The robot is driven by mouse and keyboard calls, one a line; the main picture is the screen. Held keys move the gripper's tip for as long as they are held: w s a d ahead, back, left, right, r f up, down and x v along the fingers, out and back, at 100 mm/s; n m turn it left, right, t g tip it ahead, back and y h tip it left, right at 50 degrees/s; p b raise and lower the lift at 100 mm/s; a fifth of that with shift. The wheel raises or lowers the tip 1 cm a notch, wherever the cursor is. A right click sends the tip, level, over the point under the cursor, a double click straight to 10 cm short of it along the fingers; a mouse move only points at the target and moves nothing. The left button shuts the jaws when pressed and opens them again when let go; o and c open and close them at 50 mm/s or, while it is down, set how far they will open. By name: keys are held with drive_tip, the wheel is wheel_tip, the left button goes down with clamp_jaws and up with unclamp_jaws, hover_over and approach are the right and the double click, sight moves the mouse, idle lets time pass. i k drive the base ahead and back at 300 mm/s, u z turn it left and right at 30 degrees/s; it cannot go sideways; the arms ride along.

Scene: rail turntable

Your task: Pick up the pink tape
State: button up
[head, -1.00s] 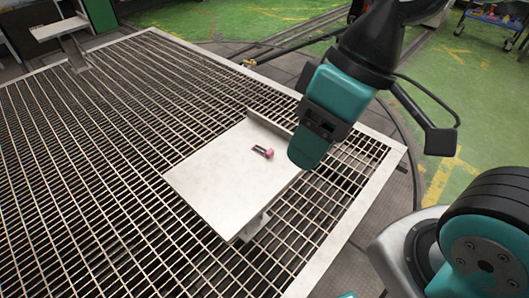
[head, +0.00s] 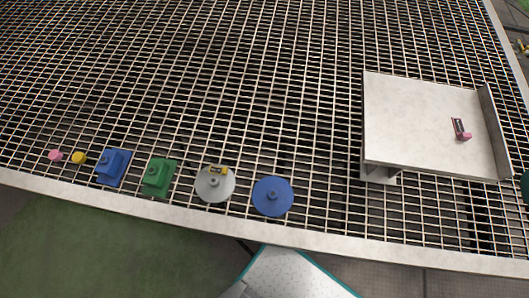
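A small pink round piece (head: 55,155), which may be the pink tape, sits on the metal grating (head: 240,110) at the far left of a row of objects. A small dark item with a pink end (head: 461,131) lies on the pale raised plate (head: 410,110) at the right. Both are too small to tell which is tape. A sliver of teal at the right edge looks like part of my arm. My gripper's fingers are not in view, so its hold on anything does not show.
Right of the pink piece stand a yellow piece (head: 79,157), a blue block (head: 112,166), a green block (head: 158,176), a grey disc (head: 215,184) with a yellow-and-black item on it, and a blue disc (head: 273,196). The grating's pale border (head: 330,238) runs along the front.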

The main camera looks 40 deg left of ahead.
sight(461, 134)
drive_tip(key=k, duration=1.05)
drive_tip(key=u, duration=0.6)
drive_tip(key=i, duration=0.6)
drive_tip(key=u, duration=0.35)
